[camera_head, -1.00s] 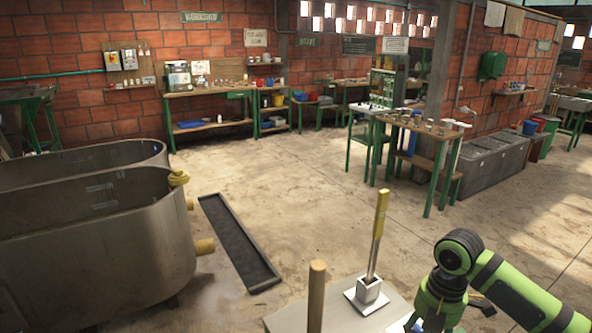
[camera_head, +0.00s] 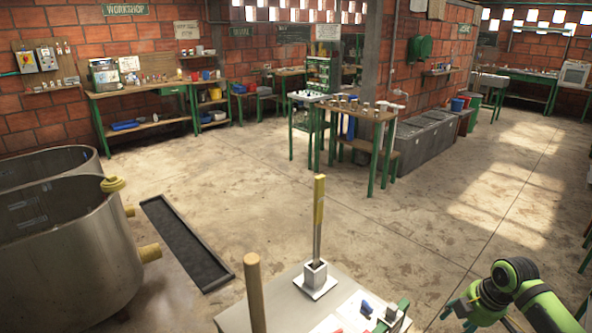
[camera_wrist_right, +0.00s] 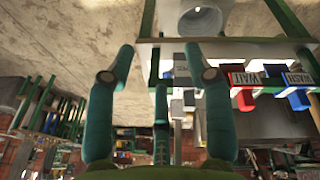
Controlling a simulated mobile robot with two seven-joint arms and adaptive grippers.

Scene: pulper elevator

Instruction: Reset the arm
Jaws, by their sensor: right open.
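My right arm comes in from the lower right of the head view, and my right gripper (camera_head: 462,314) hangs beside the pale table (camera_head: 285,312), right of its edge. In the right wrist view its teal fingers (camera_wrist_right: 160,62) are spread wide with nothing between them. My left gripper is not in view.
On the table, a yellow-handled tool (camera_head: 319,215) stands in a square holder (camera_head: 315,276), near small red and blue items. A wooden post (camera_head: 255,292) rises at its left. Metal tanks (camera_head: 75,240) and a dark floor channel (camera_head: 185,243) lie left. Open floor (camera_head: 430,225) spreads beyond.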

